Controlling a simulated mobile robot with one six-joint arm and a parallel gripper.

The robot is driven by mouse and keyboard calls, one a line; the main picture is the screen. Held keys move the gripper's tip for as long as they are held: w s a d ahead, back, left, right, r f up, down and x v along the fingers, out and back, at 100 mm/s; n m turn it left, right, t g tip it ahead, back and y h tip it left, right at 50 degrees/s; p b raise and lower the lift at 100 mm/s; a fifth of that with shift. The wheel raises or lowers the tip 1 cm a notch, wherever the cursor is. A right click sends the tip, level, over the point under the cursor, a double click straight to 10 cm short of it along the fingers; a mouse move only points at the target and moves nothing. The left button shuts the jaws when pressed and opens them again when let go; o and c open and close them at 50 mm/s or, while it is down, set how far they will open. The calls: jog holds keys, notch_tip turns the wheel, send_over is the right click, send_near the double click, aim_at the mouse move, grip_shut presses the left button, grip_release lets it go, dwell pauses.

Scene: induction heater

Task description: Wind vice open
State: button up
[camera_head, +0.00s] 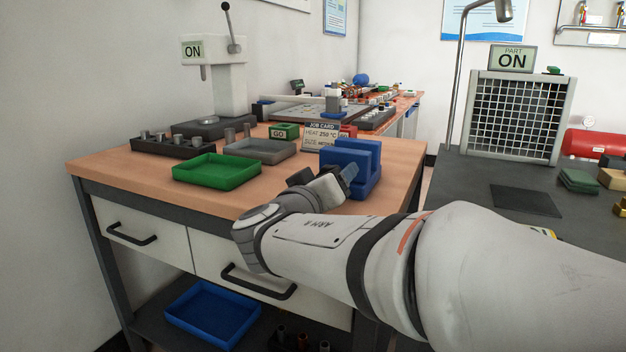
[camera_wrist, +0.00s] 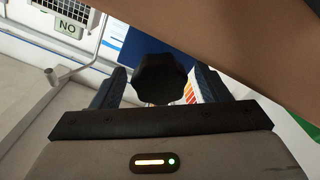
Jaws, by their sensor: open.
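The blue vice (camera_head: 368,165) stands on the wooden bench near its right front edge, with an upright slot between its jaws. My gripper (camera_head: 346,176) is at the vice's near left side, partly in front of it. In the wrist view a black lobed knob (camera_wrist: 162,78) lies between the two open fingers of my gripper (camera_wrist: 160,88). A gap shows on each side of the knob, so the fingers do not seem to press on it. The knob appears to be the vice's; in the head view it is not clearly visible.
A green tray (camera_head: 216,172), a grey tray (camera_head: 260,150) and a job card (camera_head: 321,137) are on the bench (camera_head: 285,185) left of and behind the vice. A press-like machine (camera_head: 215,85) stands at the back left. A dark table (camera_head: 480,180) is at the right.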

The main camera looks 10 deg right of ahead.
jog(key=p+v, duration=0.1)
jog(key=v, duration=0.6)
jog(key=shift+s, duration=0.15)
jog(key=shift+a, duration=0.1)
jog(key=shift+c, duration=0.2)
